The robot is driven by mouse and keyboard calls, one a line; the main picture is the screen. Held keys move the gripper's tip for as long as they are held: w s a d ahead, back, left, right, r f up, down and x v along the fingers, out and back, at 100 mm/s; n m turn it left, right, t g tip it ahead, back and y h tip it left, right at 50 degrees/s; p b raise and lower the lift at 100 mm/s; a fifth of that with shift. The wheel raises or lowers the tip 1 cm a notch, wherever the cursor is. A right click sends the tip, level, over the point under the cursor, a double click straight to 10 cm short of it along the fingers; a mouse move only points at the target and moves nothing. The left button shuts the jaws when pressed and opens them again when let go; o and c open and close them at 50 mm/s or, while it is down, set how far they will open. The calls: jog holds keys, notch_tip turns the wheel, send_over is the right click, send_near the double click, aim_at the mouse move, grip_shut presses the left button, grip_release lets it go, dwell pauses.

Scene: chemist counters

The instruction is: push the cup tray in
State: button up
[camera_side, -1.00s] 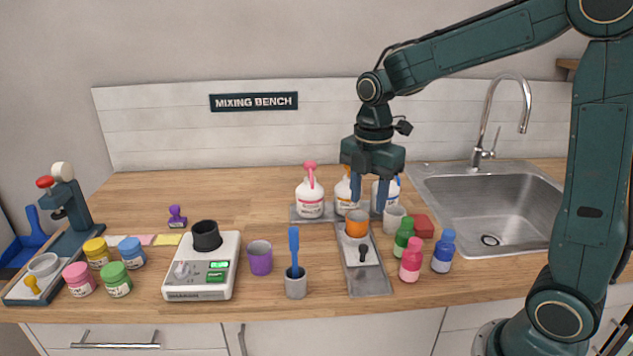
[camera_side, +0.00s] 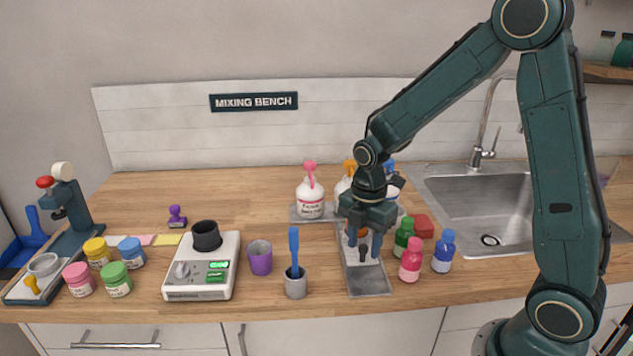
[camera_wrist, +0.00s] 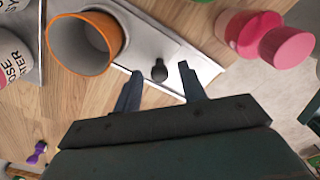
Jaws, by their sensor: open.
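The cup tray (camera_side: 373,262) is a pale plate on a grey metal runner (camera_side: 370,286), with a dark knob (camera_side: 362,253) at its near end. In the wrist view the cup tray (camera_wrist: 138,57) carries a grey cup with an orange rim (camera_wrist: 75,42), and the knob (camera_wrist: 159,71) stands on the plate. My gripper (camera_side: 363,243) is low over the tray, pointing down. In the wrist view my gripper (camera_wrist: 160,75) is open, its fingers on either side of the knob with gaps showing. In the side view my gripper hides most of the cup.
Pink (camera_side: 411,260), green (camera_side: 404,235) and blue (camera_side: 443,251) bottles stand close right of the runner. A red block (camera_side: 423,227) is behind them. White jugs (camera_side: 311,197) stand behind. The runner's front is clear.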

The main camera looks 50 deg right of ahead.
jog(key=shift+c, duration=0.4)
grip_shut()
jog(key=shift+w+d, duration=1.45)
jog(key=shift+w, duration=0.05)
jog(key=shift+c, duration=0.5)
grip_release()
jog(key=shift+o, duration=0.9)
jog(key=shift+r, duration=0.1)
notch_tip(320, 180, up, 14)
